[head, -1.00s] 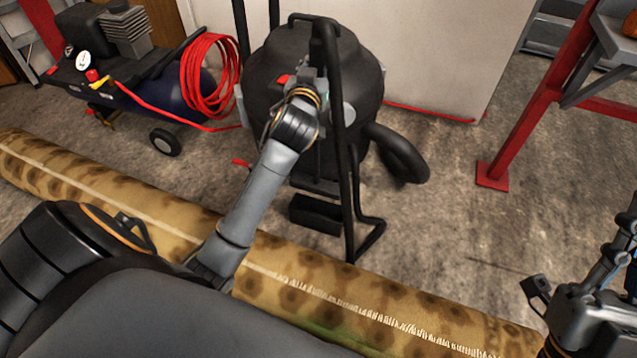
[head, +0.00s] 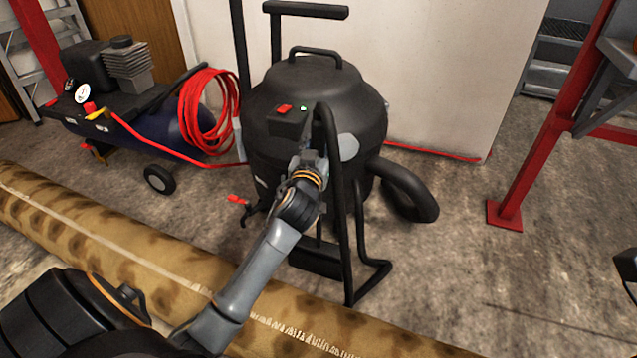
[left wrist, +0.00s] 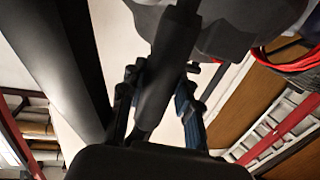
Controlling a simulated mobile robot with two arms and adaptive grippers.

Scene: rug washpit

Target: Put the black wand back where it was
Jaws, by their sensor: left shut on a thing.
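My left gripper (head: 308,162) is at the front of the black vacuum, below its red switch. It is shut on a dark tube (left wrist: 170,60), seen between its fingers in the left wrist view. I take this tube to be the black wand (head: 338,200), a bent black tube that arches beside the gripper and runs down in front of the vacuum drum. The gripper hides part of it. Whether its lower end touches the floor is unclear. Only a dark tip of my right gripper (head: 625,266) shows at the right edge.
The vacuum (head: 310,85) has a thick hose (head: 410,190) at its right. A compressor (head: 100,85) with a coiled red hose (head: 205,110) stands left. A rolled rug (head: 80,225) lies in front. A red post (head: 545,130) stands right, with bare floor between.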

